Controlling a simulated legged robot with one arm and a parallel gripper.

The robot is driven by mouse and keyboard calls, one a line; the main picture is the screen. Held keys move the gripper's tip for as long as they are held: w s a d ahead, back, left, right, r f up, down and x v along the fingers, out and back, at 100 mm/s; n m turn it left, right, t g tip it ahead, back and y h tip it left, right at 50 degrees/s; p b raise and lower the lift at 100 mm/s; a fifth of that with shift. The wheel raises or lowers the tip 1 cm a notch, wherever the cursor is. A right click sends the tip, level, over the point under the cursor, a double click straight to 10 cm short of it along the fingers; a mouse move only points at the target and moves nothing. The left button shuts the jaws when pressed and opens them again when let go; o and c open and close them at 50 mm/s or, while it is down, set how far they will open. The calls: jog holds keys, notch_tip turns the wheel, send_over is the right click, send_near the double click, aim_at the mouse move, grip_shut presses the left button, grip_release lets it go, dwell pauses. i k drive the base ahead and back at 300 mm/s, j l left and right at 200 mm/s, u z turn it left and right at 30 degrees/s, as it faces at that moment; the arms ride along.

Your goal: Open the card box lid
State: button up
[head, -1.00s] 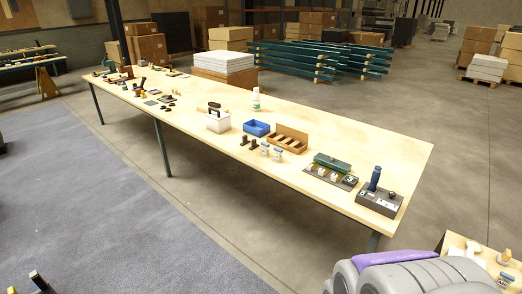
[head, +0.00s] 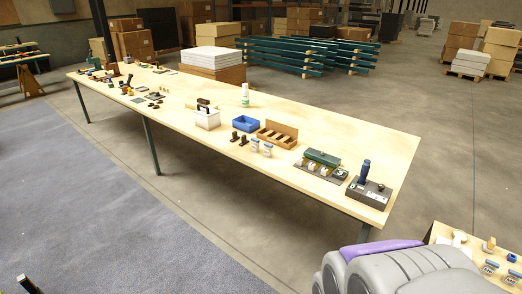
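I cannot tell for sure which object is the card box. A brown box (head: 277,134) with low compartments and a raised back stands on the long pale table (head: 340,130), right of the middle. It looks open-topped. A white box (head: 207,119) with a dark handle-like piece on top stands to its left; its top looks closed. A green-topped unit (head: 322,158) on a dark base lies to the right. No gripper can be made out, so its distance from these objects does not show.
A blue tray (head: 246,124) and a white bottle (head: 245,96) stand near the boxes. A dark block with a blue upright handle (head: 366,171) is near the table's right end. A smaller table (head: 447,231) is at lower right. Grey floor (head: 240,235) before the long table is clear.

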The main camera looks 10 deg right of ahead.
aim_at(206, 107)
jog(key=i+j, duration=0.25)
jog(key=i, duration=0.7)
jog(key=i+j+u, duration=0.15)
jog(key=i+j, duration=0.15)
jog(key=i, duration=0.65)
jog(key=i+j, duration=0.15)
jog(key=i, duration=0.8)
jog(key=i+j+u, duration=0.15)
jog(key=i, duration=0.8)
